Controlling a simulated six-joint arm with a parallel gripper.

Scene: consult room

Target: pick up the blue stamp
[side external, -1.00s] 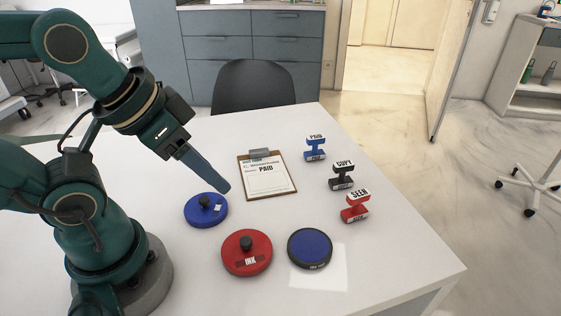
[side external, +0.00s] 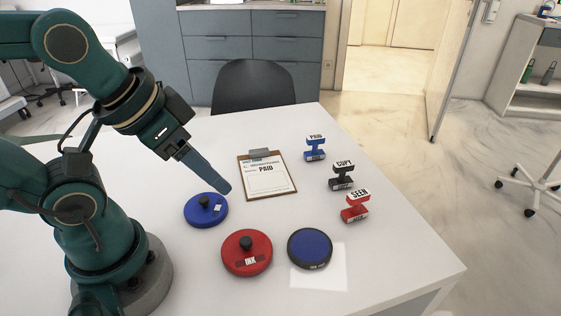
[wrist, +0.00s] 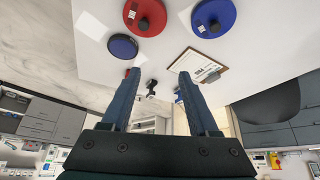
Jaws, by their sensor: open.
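The blue stamp (side external: 315,148), with a white top label reading PAID, stands upright at the far right part of the white table. In the wrist view a small part of the blue stamp (wrist: 179,96) shows beside the right finger. My gripper (side external: 222,186) is in the air above the table, left of the stamp and well apart from it, near the clipboard's left side. In the wrist view my gripper (wrist: 160,72) has its two fingers spread with nothing between them.
A black COPY stamp (side external: 342,176) and a red SEEN stamp (side external: 355,206) stand in front of the blue one. A clipboard (side external: 287,194) lies left of them. A blue lid (side external: 195,212), a red ink lid (side external: 245,264) and an open blue ink pad (side external: 310,246) lie nearer. A black chair (side external: 257,85) stands behind.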

